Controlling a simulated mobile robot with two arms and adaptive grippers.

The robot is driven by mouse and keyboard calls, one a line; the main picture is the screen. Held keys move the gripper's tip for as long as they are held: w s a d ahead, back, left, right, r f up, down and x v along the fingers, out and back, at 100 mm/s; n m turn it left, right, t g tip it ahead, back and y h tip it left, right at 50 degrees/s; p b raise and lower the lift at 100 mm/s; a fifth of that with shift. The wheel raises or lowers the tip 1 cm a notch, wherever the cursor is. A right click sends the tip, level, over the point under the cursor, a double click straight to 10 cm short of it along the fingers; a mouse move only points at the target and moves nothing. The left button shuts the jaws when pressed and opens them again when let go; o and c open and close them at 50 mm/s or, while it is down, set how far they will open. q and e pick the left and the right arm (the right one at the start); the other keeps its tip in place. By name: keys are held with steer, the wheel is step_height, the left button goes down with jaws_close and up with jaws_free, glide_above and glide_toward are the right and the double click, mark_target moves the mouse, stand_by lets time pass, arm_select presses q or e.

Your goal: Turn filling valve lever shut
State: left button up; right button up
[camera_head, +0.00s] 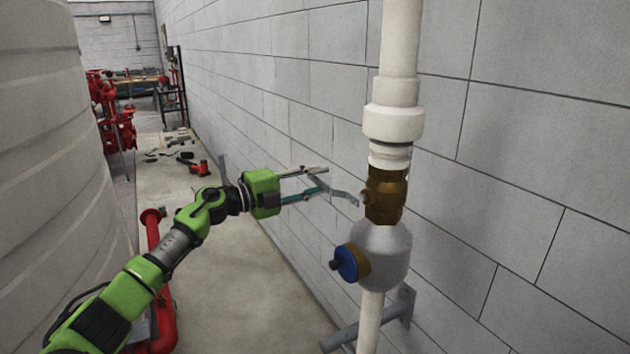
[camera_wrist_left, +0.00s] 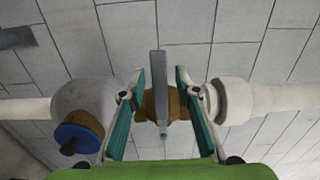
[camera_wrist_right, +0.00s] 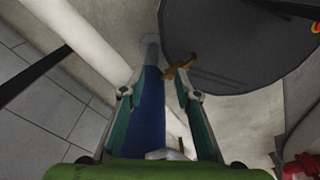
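The filling valve is a brass body (camera_head: 386,194) on a vertical white pipe at the wall. Its grey lever (camera_head: 343,196) sticks out to the left toward my left gripper (camera_head: 323,180). In the left wrist view the lever (camera_wrist_left: 159,90) stands between the two open fingers of the left gripper (camera_wrist_left: 161,74), with a gap on each side. The brass body (camera_wrist_left: 170,104) shows behind it.
Below the valve is a grey round fitting (camera_head: 385,250) with a blue cap (camera_head: 346,263). A wall bracket (camera_head: 375,325) holds the pipe lower down. A large pale tank (camera_head: 60,130) stands at left, with a red pipe (camera_head: 158,260) beside it. The block wall is close behind the valve.

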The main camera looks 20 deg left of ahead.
arm_select(q)
steer(key=v, duration=1.2)
steer(key=shift+s+a, duration=0.15)
steer(key=shift+a, duration=0.05)
steer(key=shift+w+d, duration=0.2)
steer(key=shift+w, duration=0.05)
